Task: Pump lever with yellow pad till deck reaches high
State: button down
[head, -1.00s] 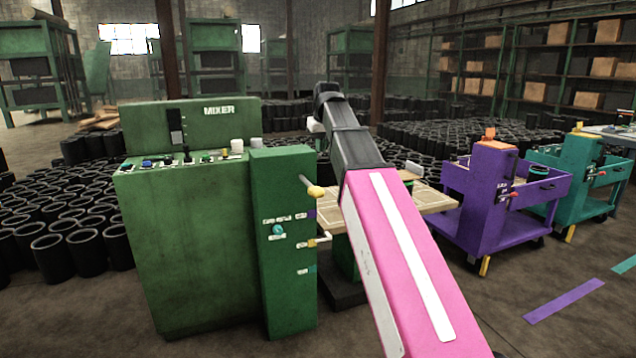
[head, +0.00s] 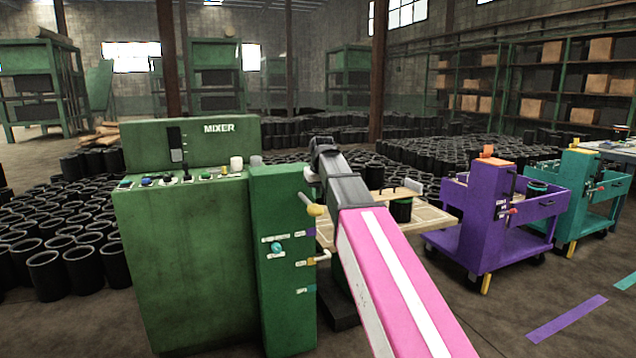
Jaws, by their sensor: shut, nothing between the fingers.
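A lever (head: 305,197) with a yellow pad (head: 315,210) sticks out from the upper right of the green column beside the mixer. A flat wooden deck (head: 438,218) stands right of the column, partly hidden behind my arm. My gripper (head: 311,176) is at the end of the pink and grey arm, just above and right of the lever. It is shut and appears empty; its fingertips are small and partly hidden. I cannot tell whether it touches the lever. Purple, yellow and teal tags run down the column's side; a yellow-tipped pointer (head: 322,257) is by the yellow tag.
The green mixer (head: 190,260) stands at left. A purple cart (head: 488,215) and a teal cart (head: 572,185), each with a yellow bar low down, stand at right. Many black rubber sleeves (head: 45,275) cover the floor behind. The front right floor is mostly clear.

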aim_at(317, 207)
jog(key=shift+f, duration=1.35)
jog(key=shift+s+f+t, duration=0.25)
jog(key=shift+f+t, duration=0.05)
jog(key=shift+f, duration=0.15)
notch_tip(317, 207, down, 10)
jog(key=t+y, duration=0.1)
jog(key=t, duration=0.3)
jog(key=shift+w+f+t+y, duration=0.2)
jog(key=shift+w+t+y, duration=0.1)
jog(key=shift+w, duration=0.15)
jog(key=shift+a+f, duration=0.1)
